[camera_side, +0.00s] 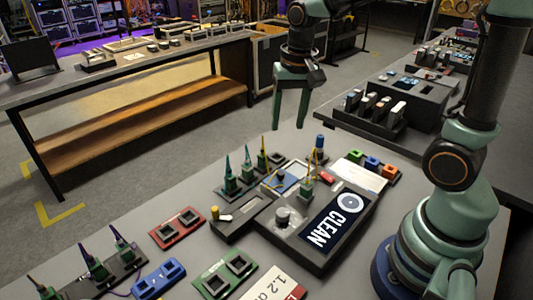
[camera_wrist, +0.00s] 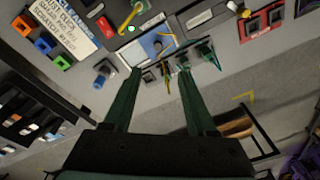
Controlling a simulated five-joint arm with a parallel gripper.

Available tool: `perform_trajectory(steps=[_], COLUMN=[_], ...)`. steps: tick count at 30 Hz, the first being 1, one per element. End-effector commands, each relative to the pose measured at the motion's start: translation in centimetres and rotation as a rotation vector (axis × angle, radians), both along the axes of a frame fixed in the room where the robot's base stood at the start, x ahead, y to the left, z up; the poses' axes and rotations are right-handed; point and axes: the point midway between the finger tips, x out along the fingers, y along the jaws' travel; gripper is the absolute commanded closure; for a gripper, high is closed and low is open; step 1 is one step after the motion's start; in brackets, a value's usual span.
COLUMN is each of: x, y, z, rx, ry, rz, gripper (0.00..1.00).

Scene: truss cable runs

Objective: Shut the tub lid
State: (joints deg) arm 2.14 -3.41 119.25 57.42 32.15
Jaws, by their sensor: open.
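My gripper (camera_side: 289,124) is open and empty, its fingers pointing down above the far side of the work table. In the wrist view its two green fingers (camera_wrist: 160,72) are spread wide, with plugs below and beyond them. A dark unit (camera_side: 320,262) lies on the table, its top panel (camera_side: 336,222) marked CLEAN. It carries a grey round knob (camera_side: 283,217) and a blue-grey panel (camera_side: 287,181) with a yellow cable. The blue-grey panel also shows in the wrist view (camera_wrist: 150,47). I cannot tell for certain which part is the tub lid, or how far it stands open.
Green plugs (camera_side: 231,181) stand upright in a row near the unit. A blue-capped post (camera_side: 320,141) stands behind it. Orange (camera_side: 372,163) and red (camera_side: 180,226) sockets lie around, with a green socket (camera_side: 227,272) in front.

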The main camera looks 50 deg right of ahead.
Motion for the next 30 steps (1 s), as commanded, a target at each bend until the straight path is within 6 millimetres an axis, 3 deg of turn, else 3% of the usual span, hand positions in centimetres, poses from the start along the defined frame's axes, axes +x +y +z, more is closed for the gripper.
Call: perform_trajectory(steps=[4, 14, 30], x=[1.3, 1.9, 1.8], y=[-0.3, -0.5, -0.5], z=[-2.1, -4.3, -13.6], rx=[0.012, 0.015, 0.016], ry=[0.078, 0.122, 0.121], rz=[-0.117, -0.19, -0.187], gripper=[0.43, 0.43, 0.43])
